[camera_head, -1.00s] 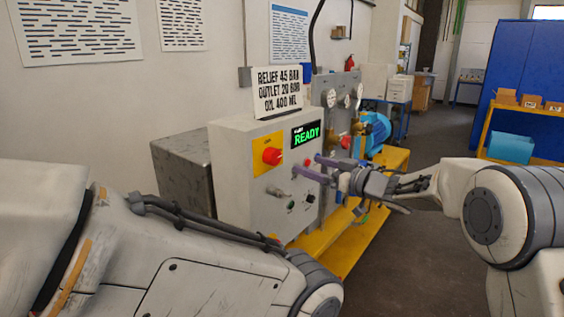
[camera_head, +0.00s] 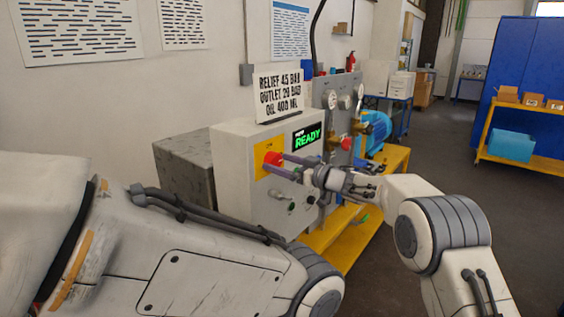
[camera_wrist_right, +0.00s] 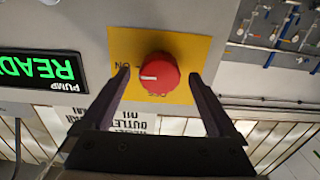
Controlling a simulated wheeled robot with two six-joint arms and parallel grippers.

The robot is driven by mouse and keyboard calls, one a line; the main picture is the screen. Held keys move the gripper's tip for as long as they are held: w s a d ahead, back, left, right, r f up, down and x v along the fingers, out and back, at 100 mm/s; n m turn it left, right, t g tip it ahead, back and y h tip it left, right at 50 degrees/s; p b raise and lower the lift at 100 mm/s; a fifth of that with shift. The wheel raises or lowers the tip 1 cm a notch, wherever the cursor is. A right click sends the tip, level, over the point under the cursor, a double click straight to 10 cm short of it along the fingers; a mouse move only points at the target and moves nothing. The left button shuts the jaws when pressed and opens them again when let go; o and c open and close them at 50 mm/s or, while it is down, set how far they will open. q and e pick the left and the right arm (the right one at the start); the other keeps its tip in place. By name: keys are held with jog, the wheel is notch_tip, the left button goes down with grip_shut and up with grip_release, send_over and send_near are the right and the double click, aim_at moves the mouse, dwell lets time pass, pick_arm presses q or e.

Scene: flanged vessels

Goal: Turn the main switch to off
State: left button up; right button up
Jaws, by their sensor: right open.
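The main switch is a red round knob (camera_head: 272,158) on a yellow plate (camera_head: 262,170) on the front of the grey control box. In the right wrist view the knob (camera_wrist_right: 158,74) shows upside down, its white mark pointing left toward the "ON" lettering; the lettering below it is partly hidden. My right gripper (camera_head: 278,163) is open at the knob. In the right wrist view its two dark fingers (camera_wrist_right: 159,75) stand to the left and right of the knob with gaps. I cannot tell how deep they reach around it. My left gripper is out of view.
A sign (camera_head: 279,93) stands on the box. Gauges (camera_head: 345,102) and a blue motor (camera_head: 375,128) are behind. My left arm fills the lower left.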

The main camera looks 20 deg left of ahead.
jog(key=c, duration=1.4)
jog(key=shift+n, duration=0.3)
jog(key=n+b, duration=0.1)
jog(key=n, duration=0.2)
jog(key=shift+f+b, duration=0.1)
jog(key=shift+b, duration=0.2)
jog(key=n+b, duration=0.2)
jog(key=n, duration=0.2)
jog(key=shift+n, duration=0.4)
jog(key=n+b, duration=0.3)
jog(key=n, duration=0.2)
jog(key=shift+n+b, duration=1)
jog(key=shift+n, duration=1.2)
